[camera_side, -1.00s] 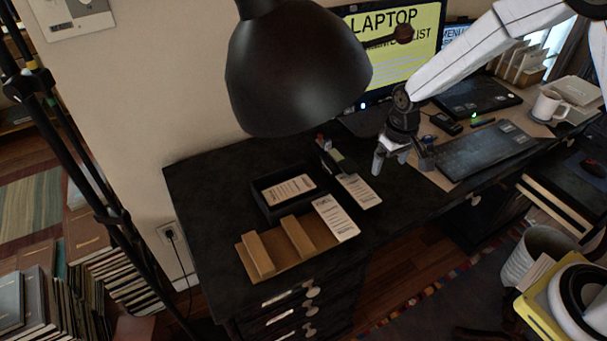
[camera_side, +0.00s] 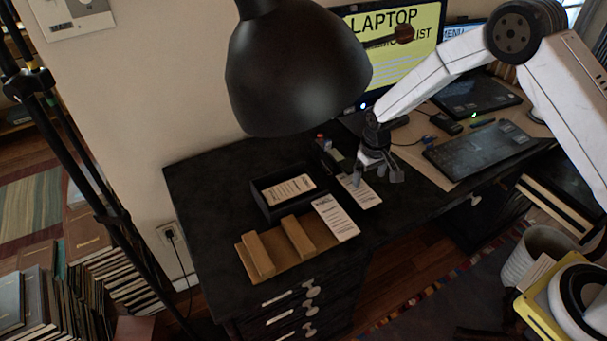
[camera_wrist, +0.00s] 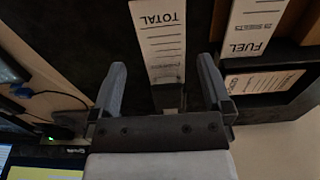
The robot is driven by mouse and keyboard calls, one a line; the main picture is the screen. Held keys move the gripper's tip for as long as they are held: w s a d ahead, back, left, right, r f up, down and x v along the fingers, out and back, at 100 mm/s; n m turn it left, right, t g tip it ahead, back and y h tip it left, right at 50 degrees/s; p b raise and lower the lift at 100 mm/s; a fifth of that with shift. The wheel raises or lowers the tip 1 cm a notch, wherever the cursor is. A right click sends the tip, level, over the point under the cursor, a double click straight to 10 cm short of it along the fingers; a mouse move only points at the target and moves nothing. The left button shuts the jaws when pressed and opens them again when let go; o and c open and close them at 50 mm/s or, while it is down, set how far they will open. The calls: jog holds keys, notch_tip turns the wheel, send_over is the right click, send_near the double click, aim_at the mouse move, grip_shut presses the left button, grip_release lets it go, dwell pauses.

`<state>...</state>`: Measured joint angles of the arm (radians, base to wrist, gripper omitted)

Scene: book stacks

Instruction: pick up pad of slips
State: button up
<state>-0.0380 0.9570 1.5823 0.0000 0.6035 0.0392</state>
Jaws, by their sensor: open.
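A white printed pad of slips headed TOTAL (camera_wrist: 160,35) lies on the black desk; it shows in the side view (camera_side: 367,194), partly hidden by my gripper (camera_side: 377,182). My gripper is open and empty above this pad, and in the wrist view the fingers (camera_wrist: 161,62) stand on either side of its lower part. A second pad headed FUEL (camera_wrist: 251,28) lies at the right end of the brown wooden holder (camera_side: 335,218). A third pad (camera_side: 288,190) lies in the black tray (camera_side: 262,207).
The brown holder (camera_side: 270,268) has two raised bars. A black lamp shade (camera_side: 290,75) hangs over the back of the desk. A small dark holder (camera_side: 328,155) stands just behind the TOTAL pad. A keyboard (camera_side: 480,150) lies to the right. The desk's left part is clear.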

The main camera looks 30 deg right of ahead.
aim_at(365, 196)
jog(key=shift+f, duration=0.4)
jog(key=shift+f, duration=2.6)
jog(key=shift+f, duration=0.25)
jog(key=shift+c, duration=0.2)
jog(key=c, duration=1)
jog(key=shift+r, duration=0.15)
